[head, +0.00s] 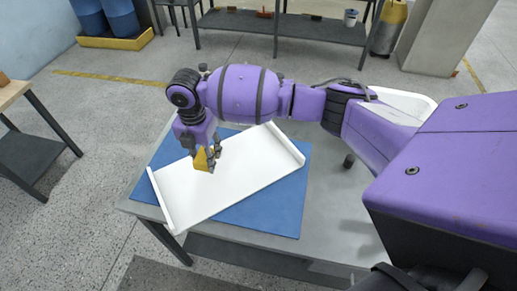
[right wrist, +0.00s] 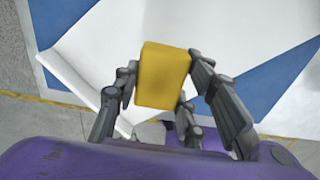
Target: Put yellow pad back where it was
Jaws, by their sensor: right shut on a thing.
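The yellow pad (head: 202,160) is a small block held in my right gripper (head: 207,154). It also shows in the right wrist view (right wrist: 162,76), between the dark fingers of the right gripper (right wrist: 160,98), which are shut on it. The pad appears over the left part of a white tray-like shell (head: 238,188) with raised ends. I cannot tell whether the pad touches the shell. The shell lies tilted across a blue mat (head: 275,211). My left gripper is not in view.
The mat lies on a grey table (head: 335,222). A white tub-shaped thing (head: 408,103) is partly hidden behind my right arm. A wooden-topped table (head: 12,93) stands at the left. A dark shelf (head: 285,27), blue barrels (head: 120,18) and a yellow cylinder (head: 390,25) stand at the back.

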